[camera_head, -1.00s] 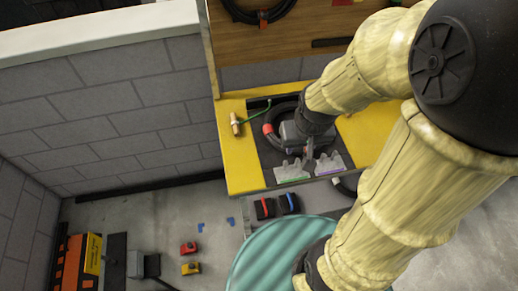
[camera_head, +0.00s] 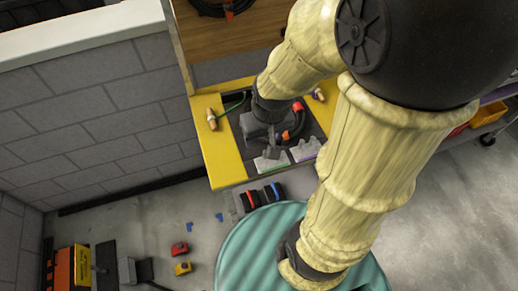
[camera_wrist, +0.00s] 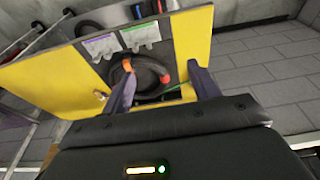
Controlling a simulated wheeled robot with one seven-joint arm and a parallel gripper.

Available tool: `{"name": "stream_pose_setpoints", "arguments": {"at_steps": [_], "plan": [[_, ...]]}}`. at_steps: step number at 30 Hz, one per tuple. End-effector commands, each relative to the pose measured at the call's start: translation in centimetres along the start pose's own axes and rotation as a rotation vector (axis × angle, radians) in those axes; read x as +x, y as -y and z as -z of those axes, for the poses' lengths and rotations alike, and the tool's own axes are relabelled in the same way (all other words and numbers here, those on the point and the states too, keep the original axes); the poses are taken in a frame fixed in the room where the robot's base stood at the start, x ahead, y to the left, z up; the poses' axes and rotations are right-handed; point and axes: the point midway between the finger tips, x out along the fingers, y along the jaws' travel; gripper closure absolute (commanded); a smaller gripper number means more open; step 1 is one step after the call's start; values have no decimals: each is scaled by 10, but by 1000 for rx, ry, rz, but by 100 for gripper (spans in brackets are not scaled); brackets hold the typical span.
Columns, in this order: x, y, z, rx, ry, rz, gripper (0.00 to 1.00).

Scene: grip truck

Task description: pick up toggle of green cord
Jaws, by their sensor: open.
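The toggle (camera_head: 212,119) of the green cord is a small tan peg with a pale end. It lies on the yellow left border of the worktop in the head view. The green cord (camera_head: 232,105) runs from it to the right, behind my gripper. My gripper (camera_head: 268,152) is right of this toggle, over the dark recess, apart from it. In the wrist view my gripper (camera_wrist: 163,85) is open with nothing held between its fingers. The green cord (camera_wrist: 173,90) shows beside the right finger there; its toggle is not visible, probably hidden by the gripper.
A second toggle (camera_head: 318,95) lies on the worktop's right side, also in the wrist view (camera_wrist: 100,95). A black hose ring (camera_wrist: 148,75) with red and orange parts lies in the recess. Two grey trays with green (camera_head: 272,164) and purple (camera_head: 305,149) strips stand at the front.

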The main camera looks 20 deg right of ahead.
Motion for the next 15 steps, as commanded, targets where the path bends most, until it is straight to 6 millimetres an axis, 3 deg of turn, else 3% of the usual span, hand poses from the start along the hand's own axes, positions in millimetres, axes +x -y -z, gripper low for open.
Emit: {"name": "stream_pose_setpoints", "arguments": {"at_steps": [4, 7, 15], "plan": [[4, 1, 7, -2, -2, 0, 49], [16, 6, 26, -6, -6, 1, 49], [68, 34, 120, -16, -26, 1, 49]]}}
